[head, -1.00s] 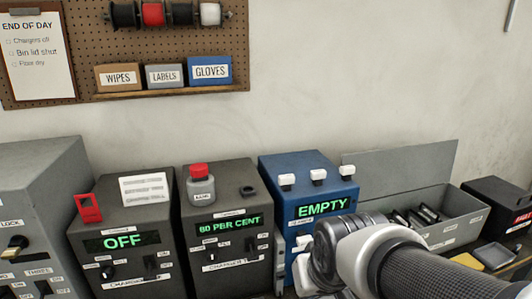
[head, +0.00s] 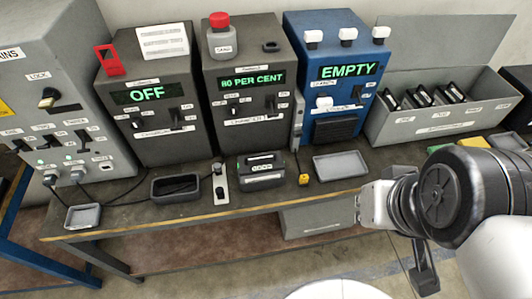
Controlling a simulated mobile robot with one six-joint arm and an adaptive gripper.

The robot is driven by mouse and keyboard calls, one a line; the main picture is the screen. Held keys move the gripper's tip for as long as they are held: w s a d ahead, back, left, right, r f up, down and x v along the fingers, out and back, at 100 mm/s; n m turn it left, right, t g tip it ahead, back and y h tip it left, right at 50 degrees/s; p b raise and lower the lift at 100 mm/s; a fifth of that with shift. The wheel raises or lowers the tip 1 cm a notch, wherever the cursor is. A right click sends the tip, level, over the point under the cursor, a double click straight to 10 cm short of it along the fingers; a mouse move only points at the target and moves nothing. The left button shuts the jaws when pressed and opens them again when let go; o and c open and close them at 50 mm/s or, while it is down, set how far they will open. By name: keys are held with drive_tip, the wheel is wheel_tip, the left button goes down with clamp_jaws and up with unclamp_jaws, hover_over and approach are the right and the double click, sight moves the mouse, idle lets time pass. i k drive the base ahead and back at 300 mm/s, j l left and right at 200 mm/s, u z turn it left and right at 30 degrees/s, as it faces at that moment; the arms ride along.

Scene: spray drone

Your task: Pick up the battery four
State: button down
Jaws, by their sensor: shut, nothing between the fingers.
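A dark grey battery block (head: 262,183) with a carry handle and a small label stands on the bench in front of the 80 per cent charger. Its label is too blurred to read surely as four. Several dark batteries (head: 452,92) stand in slots of the grey bin (head: 420,121) at the right; their numbers cannot be read. My gripper (head: 425,283) is at the lower right, in front of the bench edge and apart from every battery. It points down, is partly hidden by my wrist, and holds nothing.
Chargers reading OFF (head: 150,125) and 80 PER CENT (head: 225,105) stand beside a blue unit reading EMPTY (head: 300,60). An empty grey tray (head: 340,166), a black tray (head: 176,186), a switch box (head: 220,188) and cables lie on the bench (head: 130,222).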

sight(261, 167)
drive_tip(key=i+l+u, duration=0.25)
drive_tip(key=u, duration=0.15)
drive_tip(key=i+l+u, duration=0.25)
drive_tip(key=l+u, duration=0.15)
drive_tip(key=i+l+u, duration=0.15)
drive_tip(key=l+u, duration=0.25)
